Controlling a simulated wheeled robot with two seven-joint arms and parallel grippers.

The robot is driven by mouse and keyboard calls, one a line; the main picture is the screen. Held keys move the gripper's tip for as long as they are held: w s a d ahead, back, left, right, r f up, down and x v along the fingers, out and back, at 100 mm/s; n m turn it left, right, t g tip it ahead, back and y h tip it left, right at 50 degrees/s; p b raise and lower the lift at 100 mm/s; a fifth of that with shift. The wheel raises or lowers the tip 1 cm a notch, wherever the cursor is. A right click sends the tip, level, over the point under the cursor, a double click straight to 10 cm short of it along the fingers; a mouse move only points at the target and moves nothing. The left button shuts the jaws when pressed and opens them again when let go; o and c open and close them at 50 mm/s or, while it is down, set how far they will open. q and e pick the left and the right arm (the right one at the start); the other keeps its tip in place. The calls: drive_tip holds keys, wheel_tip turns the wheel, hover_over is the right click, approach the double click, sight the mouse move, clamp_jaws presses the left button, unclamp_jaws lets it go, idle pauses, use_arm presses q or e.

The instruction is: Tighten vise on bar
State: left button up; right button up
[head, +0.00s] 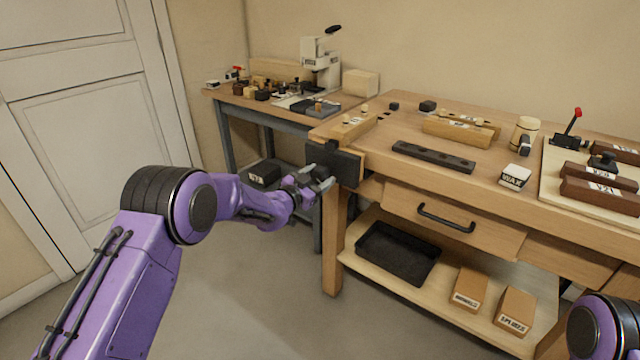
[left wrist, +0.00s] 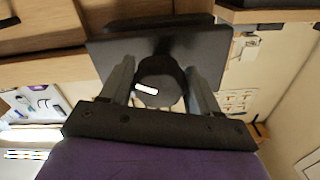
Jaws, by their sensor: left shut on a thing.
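The vise (head: 335,163) shows as a dark block at the bench's front left corner. In the left wrist view its dark plate (left wrist: 110,50) fills the upper middle. A round black vise knob (left wrist: 160,75) with a white mark stands out from that plate. My left gripper (head: 324,183) is at the vise's front face. In the left wrist view its two grey fingers (left wrist: 161,84) are on either side of the knob, shut on it. A long dark bar (head: 433,157) lies flat on the bench top, apart from the vise. Whether anything is between the vise jaws is hidden.
A pale wooden block (head: 352,126) lies on the bench behind the vise. Wooden blocks (head: 458,132), a mallet (head: 524,133) and a WAX block (head: 515,177) are farther right. A closed drawer (head: 460,217) and a black tray (head: 398,252) are below. Floor before the bench is clear.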

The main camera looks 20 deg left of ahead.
use_arm(q)
drive_tip(key=m+b, duration=0.1)
drive_tip(key=m, duration=0.1)
drive_tip(key=f+m+b, duration=0.1)
drive_tip(key=m, duration=0.1)
drive_tip(key=shift+s+a+b, duration=0.1)
drive_tip(key=shift+b, duration=0.25)
drive_tip(key=shift+m+b, duration=0.95)
drive_tip(key=shift+m, duration=0.65)
drive_tip(key=shift+r, duration=0.1)
drive_tip(key=o, duration=1)
drive_tip(key=shift+s+a+r, duration=0.1)
drive_tip(key=shift+s, duration=0.05)
drive_tip(key=shift+c, duration=0.2)
drive_tip(key=shift+a+r, duration=0.1)
drive_tip(key=shift+r, duration=0.15)
drive_tip(key=v, duration=1)
drive_tip(key=shift+s, duration=0.3)
